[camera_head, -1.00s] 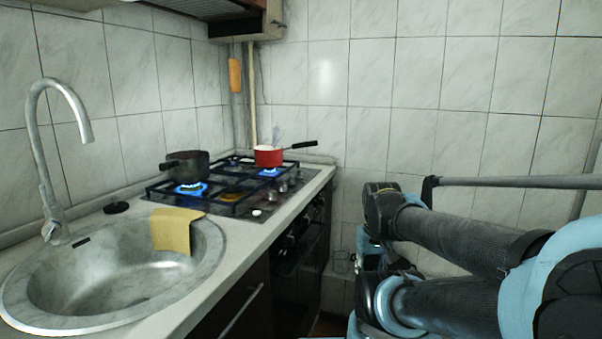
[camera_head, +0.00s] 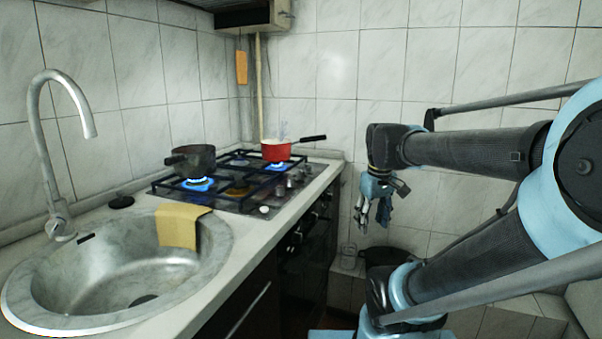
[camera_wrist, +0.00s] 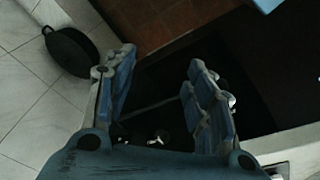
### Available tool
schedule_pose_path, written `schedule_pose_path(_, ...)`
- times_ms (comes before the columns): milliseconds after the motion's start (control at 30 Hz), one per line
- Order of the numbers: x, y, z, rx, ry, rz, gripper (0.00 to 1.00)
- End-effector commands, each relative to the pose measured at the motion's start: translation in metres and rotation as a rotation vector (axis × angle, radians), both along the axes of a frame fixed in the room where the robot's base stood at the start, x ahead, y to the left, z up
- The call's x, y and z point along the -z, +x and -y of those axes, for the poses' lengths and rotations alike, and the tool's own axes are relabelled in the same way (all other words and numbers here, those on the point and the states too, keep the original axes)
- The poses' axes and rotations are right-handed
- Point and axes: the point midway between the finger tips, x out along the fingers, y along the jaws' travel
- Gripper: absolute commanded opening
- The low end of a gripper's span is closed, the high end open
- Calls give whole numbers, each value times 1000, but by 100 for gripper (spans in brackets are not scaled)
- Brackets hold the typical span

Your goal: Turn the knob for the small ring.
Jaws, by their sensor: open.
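The hob (camera_head: 225,202) is set in the counter, with small knobs along its right side. A pale knob (camera_head: 264,210) is at the near end and greyer knobs (camera_head: 291,182) stand farther back. Blue flames burn under the dark pot (camera_head: 193,160) and the red pot (camera_head: 277,151). I cannot tell which knob belongs to the small ring. My gripper (camera_head: 371,222) hangs fingers down, right of the counter and apart from the knobs. In the wrist view its fingers (camera_wrist: 160,60) are spread with nothing held between them.
The sink (camera_head: 130,262) with a yellow cloth (camera_head: 178,226) lies left of the hob. The red pot's handle points right. Open space separates my arm from the counter.

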Motion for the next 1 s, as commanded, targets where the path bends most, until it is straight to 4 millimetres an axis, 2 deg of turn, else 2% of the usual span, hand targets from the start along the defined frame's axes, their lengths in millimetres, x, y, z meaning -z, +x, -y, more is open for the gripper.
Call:
schedule_pose_path(33, -16, 15, -5, -59, -7, -5, 49)
schedule_pose_path(200, -63, 61, -23, -271, -34, -24, 49)
schedule_pose_path(500, -132, 146, -65, -645, -73, -55, 49)
schedule_pose_path(800, -180, 230, -120, -1021, -103, -81, 49)
schedule_pose_path(1000, -200, 281, -164, -1269, -117, -98, 49)
